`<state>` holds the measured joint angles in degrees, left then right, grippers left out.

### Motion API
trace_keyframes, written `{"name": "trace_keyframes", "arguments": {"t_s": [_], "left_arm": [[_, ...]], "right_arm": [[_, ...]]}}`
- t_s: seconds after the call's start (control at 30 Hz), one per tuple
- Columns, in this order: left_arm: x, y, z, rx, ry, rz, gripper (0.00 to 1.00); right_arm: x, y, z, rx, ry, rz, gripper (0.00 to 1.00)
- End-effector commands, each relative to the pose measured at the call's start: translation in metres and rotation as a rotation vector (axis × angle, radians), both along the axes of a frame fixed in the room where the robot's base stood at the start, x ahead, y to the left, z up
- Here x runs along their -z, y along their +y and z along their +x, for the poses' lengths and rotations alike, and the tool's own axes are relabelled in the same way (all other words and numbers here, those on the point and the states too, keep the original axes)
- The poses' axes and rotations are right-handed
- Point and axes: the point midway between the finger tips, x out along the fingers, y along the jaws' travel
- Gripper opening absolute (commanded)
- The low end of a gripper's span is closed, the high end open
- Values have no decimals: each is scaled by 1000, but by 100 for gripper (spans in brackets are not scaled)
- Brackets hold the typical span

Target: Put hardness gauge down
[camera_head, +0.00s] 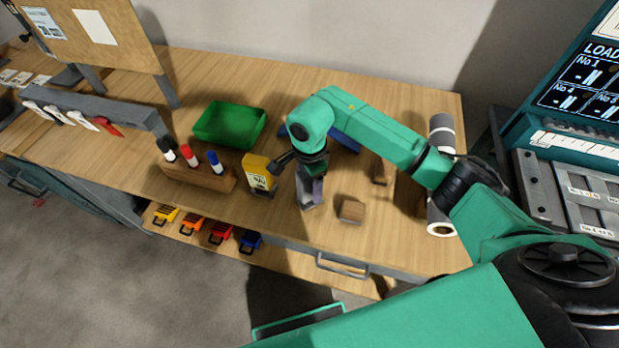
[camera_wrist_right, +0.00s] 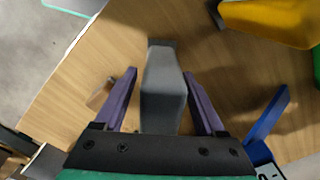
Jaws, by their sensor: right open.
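A grey upright device (camera_wrist_right: 163,85), which looks like the hardness gauge, stands between the two purple fingers of my right gripper (camera_wrist_right: 168,95) in the wrist view. The fingers are open, with a gap on each side of it. In the head view my right gripper (camera_head: 310,185) points down at the bench, and the fingers and my wrist hide most of the device. Whether its base rests on the wood is hard to tell. My left gripper is not in view.
A yellow box-shaped device (camera_head: 258,176) stands close left of my right gripper. A green tray (camera_head: 230,124), a marker holder (camera_head: 197,176), a blue holder (camera_head: 345,139), a small wooden block (camera_head: 351,211) and a grey roll (camera_head: 441,132) share the bench (camera_head: 285,95). Its front edge is near.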

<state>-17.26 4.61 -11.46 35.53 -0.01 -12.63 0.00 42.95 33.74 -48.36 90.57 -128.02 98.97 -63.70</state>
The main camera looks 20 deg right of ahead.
Motion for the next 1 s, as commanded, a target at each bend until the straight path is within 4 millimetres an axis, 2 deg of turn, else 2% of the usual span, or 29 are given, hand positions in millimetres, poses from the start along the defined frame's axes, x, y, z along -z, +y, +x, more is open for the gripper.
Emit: {"name": "trace_keyframes", "arguments": {"t_s": [0.17, 0.4, 0.6, 0.7, 1.0], "left_arm": [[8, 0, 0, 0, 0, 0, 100], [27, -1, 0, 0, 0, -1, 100], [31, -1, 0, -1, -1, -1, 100], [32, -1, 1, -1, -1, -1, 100], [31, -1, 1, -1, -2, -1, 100]], "right_arm": [[-21, 0, 2, 0, -5, 0, 72], [-78, 0, 1, 0, -6, 0, 72], [-115, 0, 1, 1, -3, 1, 72], [-121, 0, 0, 1, -1, 0, 72], [-122, 0, 0, 1, 0, 1, 72]]}}
